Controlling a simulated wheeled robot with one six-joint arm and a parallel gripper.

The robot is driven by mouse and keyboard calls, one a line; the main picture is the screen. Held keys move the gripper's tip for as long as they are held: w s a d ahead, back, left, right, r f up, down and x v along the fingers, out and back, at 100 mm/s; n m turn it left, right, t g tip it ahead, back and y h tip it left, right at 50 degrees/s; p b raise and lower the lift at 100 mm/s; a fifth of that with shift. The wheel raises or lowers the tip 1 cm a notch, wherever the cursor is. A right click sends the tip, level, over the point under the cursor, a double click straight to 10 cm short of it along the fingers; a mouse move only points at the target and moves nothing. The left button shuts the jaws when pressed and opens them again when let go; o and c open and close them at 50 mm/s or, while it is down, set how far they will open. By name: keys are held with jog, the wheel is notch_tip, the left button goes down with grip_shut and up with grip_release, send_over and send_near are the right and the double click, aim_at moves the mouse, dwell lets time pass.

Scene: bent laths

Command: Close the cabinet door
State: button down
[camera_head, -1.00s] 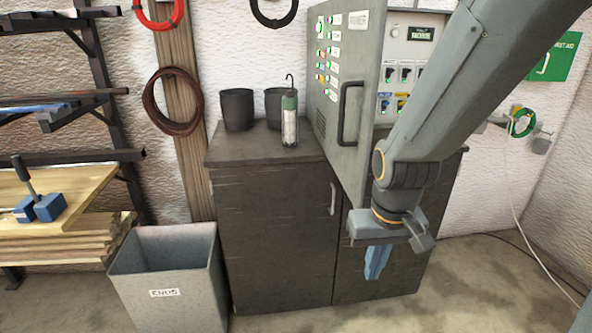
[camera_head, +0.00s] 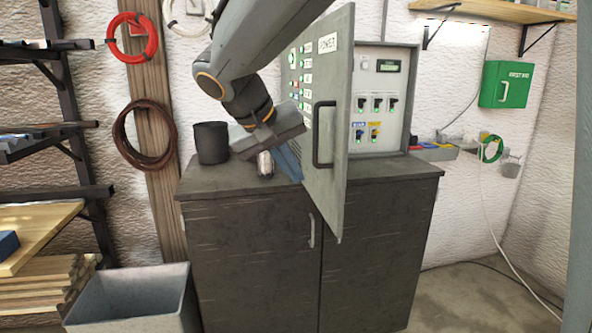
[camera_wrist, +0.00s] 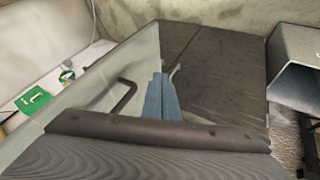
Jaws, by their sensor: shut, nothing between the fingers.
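The grey cabinet door (camera_head: 330,120) stands swung open, jutting forward from the wall cabinet (camera_head: 382,100). Its outer face, with a dark bar handle (camera_head: 323,135), buttons and labels, faces left. My gripper (camera_head: 288,163) is on that outer side, left of the handle, above the counter. Its blue fingers are together and empty. In the wrist view the fingers (camera_wrist: 160,98) point away between the door's handle (camera_wrist: 122,97) and the dark base cabinet's handle. Whether they touch the door I cannot tell.
The dark base cabinet (camera_head: 255,265) stands below, with a black cup (camera_head: 211,142) on top. A bottle (camera_head: 265,163) is partly hidden by my gripper. A grey bin (camera_head: 135,300) stands at the left. A green first-aid box (camera_head: 505,84) hangs at the right.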

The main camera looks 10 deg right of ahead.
aim_at(330, 199)
jog(key=shift+w+d+f+p, duration=0.45)
jog(key=shift+d+f, duration=0.5)
jog(key=shift+d, duration=0.25)
jog(key=shift+w+d+f+p, duration=0.45)
jog(key=shift+d+f, duration=0.45)
jog(key=shift+d, duration=0.35)
jog(key=shift+w+d+f+p, duration=0.45)
jog(key=shift+d+f, duration=0.5)
jog(key=shift+d, duration=0.25)
